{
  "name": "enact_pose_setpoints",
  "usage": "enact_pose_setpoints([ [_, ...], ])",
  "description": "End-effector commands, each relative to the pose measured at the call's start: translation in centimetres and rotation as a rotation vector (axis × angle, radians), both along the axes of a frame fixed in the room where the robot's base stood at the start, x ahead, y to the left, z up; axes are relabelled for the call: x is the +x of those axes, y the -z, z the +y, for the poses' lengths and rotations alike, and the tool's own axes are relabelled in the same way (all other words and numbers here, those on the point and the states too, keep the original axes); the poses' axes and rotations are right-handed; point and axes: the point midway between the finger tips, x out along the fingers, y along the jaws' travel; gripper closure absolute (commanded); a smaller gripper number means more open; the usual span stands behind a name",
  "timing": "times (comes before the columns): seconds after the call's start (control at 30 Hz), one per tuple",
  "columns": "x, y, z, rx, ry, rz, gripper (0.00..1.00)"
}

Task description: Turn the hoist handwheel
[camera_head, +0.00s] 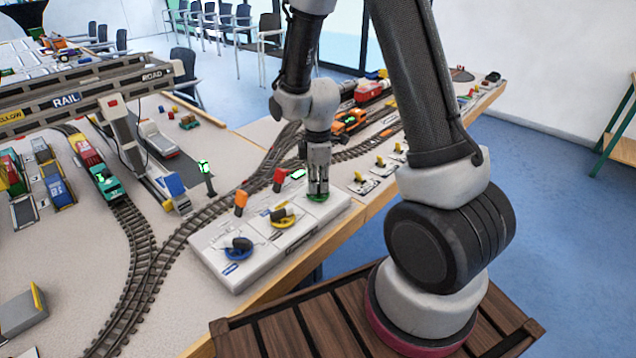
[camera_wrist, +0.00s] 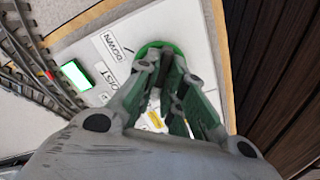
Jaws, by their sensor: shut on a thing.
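The hoist handwheel (camera_head: 317,198) is a green wheel at the right end of a pale control box (camera_head: 240,272). My gripper (camera_head: 318,188) points straight down over it and is shut on it. The wrist view shows part of the green rim (camera_wrist: 157,46) beyond the fingers of my gripper (camera_wrist: 164,70), beside "DOWN" and partly covered "HOIST" lettering. The fingers hide most of the wheel and the exact place of contact.
A yellow handwheel (camera_head: 283,218) and a blue handwheel (camera_head: 238,246) sit on the same box, left of the green one. A lit green display (camera_head: 297,174) stands behind. Model tracks (camera_head: 150,255) run left of the box. Small yellow levers (camera_head: 380,162) lie to the right.

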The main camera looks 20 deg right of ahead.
Motion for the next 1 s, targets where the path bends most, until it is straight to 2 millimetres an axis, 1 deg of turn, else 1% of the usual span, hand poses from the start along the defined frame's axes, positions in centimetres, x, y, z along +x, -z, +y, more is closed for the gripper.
enact_pose_setpoints([
  [0.3,0.1,0.0,0.0,-0.001,-0.005,-0.002,1.0],
  [0.33,0.1,0.0,0.0,-0.001,-0.005,-0.002,0.84],
  [0.4,0.1,0.0,0.0,-0.001,-0.004,-0.002,0.71],
  [0.43,0.1,0.0,0.0,-0.001,-0.004,-0.002,0.68],
  [0.77,0.1,-0.2,0.0,0.0,-0.002,-0.001,0.68],
  [0.87,0.2,-1.2,0.0,0.001,-0.002,-0.005,0.68],
  [0.97,0.2,-3.1,0.0,0.001,-0.002,-0.007,0.68],
  [1.0,0.2,-4.0,0.0,0.001,-0.002,-0.008,0.68],
])
